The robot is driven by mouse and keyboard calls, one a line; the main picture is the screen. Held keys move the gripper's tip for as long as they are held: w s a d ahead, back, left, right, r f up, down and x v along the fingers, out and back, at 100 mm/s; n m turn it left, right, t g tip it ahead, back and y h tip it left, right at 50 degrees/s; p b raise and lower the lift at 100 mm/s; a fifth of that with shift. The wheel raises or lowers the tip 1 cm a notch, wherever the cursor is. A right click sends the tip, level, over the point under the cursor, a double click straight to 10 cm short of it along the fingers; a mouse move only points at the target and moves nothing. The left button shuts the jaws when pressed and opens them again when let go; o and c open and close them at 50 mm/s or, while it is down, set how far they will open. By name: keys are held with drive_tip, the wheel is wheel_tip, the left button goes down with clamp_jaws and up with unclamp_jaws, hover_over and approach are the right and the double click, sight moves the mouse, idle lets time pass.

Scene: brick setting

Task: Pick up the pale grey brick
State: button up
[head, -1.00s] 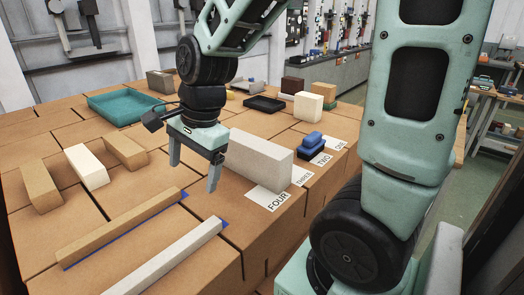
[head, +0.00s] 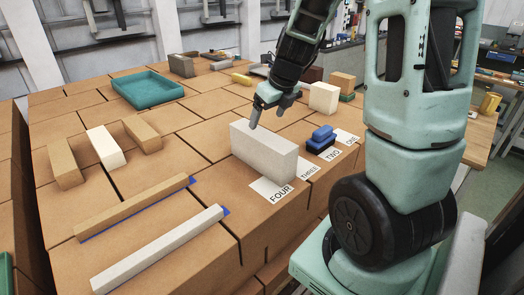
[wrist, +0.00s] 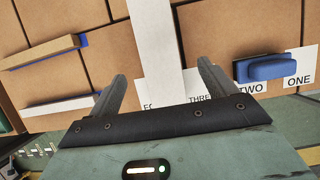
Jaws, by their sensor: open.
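The pale grey brick (head: 264,152) is a large, long block standing on the brown boxes behind the FOUR card in the head view. In the wrist view the brick (wrist: 154,45) runs as a pale upright strip between my two fingers. My gripper (head: 267,114) is open and empty, pointing down over the brick's far top side. The fingers look apart from the brick, though the exact height gap is hard to tell.
A blue and black brick stack (head: 321,138) sits right of the brick, by the number cards. A cream block (head: 324,98) stands behind it. White (head: 105,147) and tan bricks (head: 142,134), long strips (head: 160,247) and a teal tray (head: 147,89) lie left.

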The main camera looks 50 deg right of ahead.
sight(262, 134)
drive_tip(key=x, duration=0.5)
drive_tip(key=shift+s+b, duration=0.1)
drive_tip(key=shift+b, duration=0.2)
drive_tip(key=x, duration=0.4)
drive_tip(key=shift+s+f, duration=0.2)
drive_tip(key=shift+f, duration=0.1)
drive_tip(key=shift+w+f, duration=0.25)
drive_tip(key=shift+f, duration=0.15)
drive_tip(key=c, duration=1.7)
drive_tip(key=shift+r, duration=0.1)
clamp_jaws()
drive_tip(key=shift+r, duration=0.1)
